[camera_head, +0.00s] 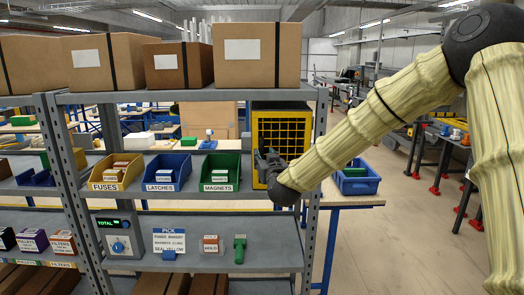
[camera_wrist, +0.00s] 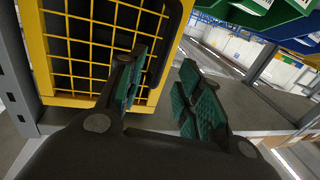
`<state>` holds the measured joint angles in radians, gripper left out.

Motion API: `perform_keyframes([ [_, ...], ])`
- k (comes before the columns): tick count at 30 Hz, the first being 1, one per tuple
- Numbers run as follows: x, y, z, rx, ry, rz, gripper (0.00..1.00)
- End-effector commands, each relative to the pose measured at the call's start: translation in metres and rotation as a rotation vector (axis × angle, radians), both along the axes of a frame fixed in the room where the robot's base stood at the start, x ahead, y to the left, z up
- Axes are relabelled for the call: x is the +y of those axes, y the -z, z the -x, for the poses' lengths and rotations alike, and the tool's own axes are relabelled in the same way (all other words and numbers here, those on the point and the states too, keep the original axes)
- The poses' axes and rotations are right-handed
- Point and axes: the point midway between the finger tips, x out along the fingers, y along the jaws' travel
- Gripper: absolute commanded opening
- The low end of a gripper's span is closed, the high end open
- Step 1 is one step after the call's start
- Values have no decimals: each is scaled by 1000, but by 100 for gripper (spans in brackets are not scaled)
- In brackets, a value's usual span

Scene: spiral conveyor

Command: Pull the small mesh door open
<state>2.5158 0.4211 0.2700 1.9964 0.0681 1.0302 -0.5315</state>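The small mesh door (camera_head: 286,133) is a yellow wire grid in a yellow-framed box on the shelf's right end. It appears closed. In the wrist view the mesh (camera_wrist: 82,50) fills the upper left, with a dark strip beside its edge. My gripper (camera_head: 265,163) is at the door's left edge, in front of the lower part. In the wrist view my gripper (camera_wrist: 165,75) has its two green-padded fingers apart, with the box's yellow edge showing behind the gap. Nothing is clearly held. Whether a finger touches the door I cannot tell.
Yellow (camera_head: 117,172), blue (camera_head: 168,172) and green (camera_head: 220,172) bins stand left of the box on the same shelf. A grey post (camera_head: 319,130) stands close on the right. Cardboard boxes (camera_head: 258,55) sit above. A blue crate (camera_head: 356,180) is further right.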

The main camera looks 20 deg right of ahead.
Motion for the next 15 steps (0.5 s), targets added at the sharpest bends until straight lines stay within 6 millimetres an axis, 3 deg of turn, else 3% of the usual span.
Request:
perform_keyframes([
  [7,-3,-2,-31,0,1,0,35],
  [15,-4,0,-45,0,0,0,35],
])
